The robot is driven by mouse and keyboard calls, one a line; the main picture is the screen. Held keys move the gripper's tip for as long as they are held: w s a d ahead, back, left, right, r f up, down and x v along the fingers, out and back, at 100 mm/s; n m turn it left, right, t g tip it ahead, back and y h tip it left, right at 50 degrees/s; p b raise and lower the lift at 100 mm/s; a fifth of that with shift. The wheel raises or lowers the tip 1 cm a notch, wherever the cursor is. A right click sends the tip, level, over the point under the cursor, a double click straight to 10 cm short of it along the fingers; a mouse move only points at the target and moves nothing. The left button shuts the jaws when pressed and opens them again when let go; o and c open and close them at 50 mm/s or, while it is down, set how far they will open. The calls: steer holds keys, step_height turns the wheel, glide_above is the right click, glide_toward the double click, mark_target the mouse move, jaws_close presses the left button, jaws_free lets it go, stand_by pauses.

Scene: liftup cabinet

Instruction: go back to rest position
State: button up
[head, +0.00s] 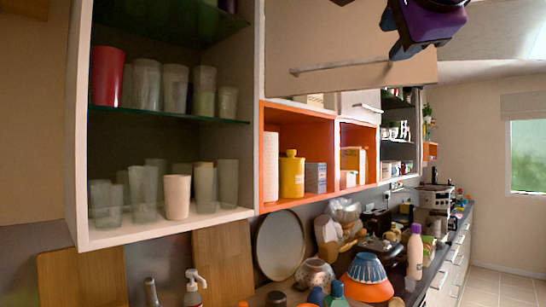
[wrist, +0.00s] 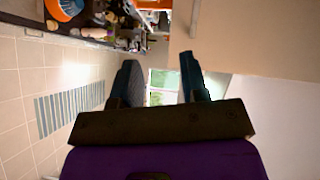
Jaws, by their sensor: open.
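My gripper (head: 396,36), with a purple body, is at the upper right of the head view. It is in front of the beige cabinet door panel (head: 350,82) and near its right end. The panel has a long metal handle (head: 335,67). In the wrist view my gripper (wrist: 160,80) has its two dark fingers spread with nothing between them. A beige panel surface (wrist: 240,35) fills the upper right there, close to one finger. I cannot tell whether they touch. The top of my gripper and arm is cut off in the head view.
An open cabinet (head: 155,225) with glass shelves and several cups is at left. Orange compartments (head: 328,135) sit below the panel. The counter holds a blue-and-orange bowl (head: 367,275), a white bottle (head: 415,255) and other clutter. Tiled floor (head: 500,285) is clear at right.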

steer(key=s+d+f+n+g, duration=0.3)
steer(key=d+f+n, duration=0.1)
steer(key=f, duration=0.8)
steer(key=s+d+f+n+g, duration=0.3)
steer(key=f+n, duration=0.4)
steer(key=f, duration=0.6)
steer(key=s+d+f+n+g, duration=0.3)
steer(key=d+f+n+g, duration=0.2)
steer(key=f, duration=0.8)
steer(key=shift+s+d+n+y, duration=0.25)
steer(key=shift+s+n+y, duration=0.05)
steer(key=shift+y, duration=0.1)
steer(key=shift+w+r, duration=0.1)
